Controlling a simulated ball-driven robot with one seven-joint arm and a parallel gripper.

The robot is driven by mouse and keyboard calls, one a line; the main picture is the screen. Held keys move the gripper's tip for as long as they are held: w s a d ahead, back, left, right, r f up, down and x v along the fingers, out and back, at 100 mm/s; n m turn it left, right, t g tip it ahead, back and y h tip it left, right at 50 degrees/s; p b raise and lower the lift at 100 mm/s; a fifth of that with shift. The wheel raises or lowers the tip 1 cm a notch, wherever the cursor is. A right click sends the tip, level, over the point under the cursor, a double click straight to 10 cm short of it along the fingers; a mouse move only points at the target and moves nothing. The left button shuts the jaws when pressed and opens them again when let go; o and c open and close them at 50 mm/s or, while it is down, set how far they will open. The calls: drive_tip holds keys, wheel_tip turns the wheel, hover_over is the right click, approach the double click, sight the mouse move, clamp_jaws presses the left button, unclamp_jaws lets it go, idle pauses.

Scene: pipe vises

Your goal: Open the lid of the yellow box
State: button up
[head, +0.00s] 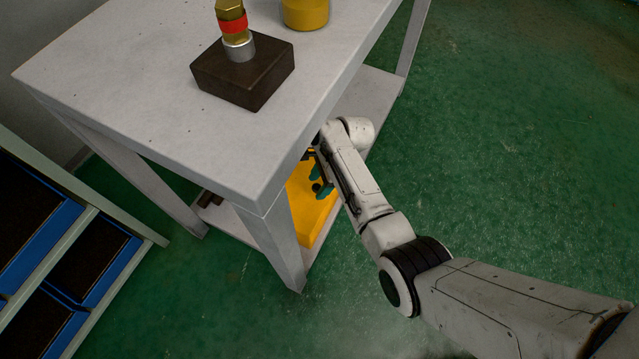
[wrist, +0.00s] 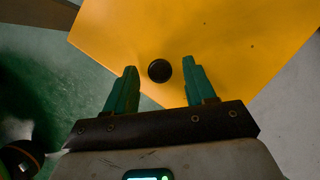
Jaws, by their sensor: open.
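The yellow box (head: 312,212) sits on the lower shelf under the grey table, partly hidden by the tabletop, a table leg and my arm. In the wrist view its yellow surface (wrist: 225,45) fills the upper middle, with a round black knob (wrist: 160,70) near its near edge. My gripper (wrist: 158,76) is open, its two green fingers on either side of the knob, with gaps showing between fingers and knob. In the head view my gripper (head: 318,180) is over the box beneath the table edge. Whether the fingers are level with the knob cannot be told.
The tabletop (head: 150,100) overhangs the box close to my arm. On it stand a dark block (head: 243,75) with a brass fitting (head: 233,22) and a yellow round object (head: 304,12). A rack with blue bins (head: 85,262) stands at left. Green floor at right is clear.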

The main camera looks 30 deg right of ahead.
drive_tip(key=shift+c, duration=0.5)
clamp_jaws()
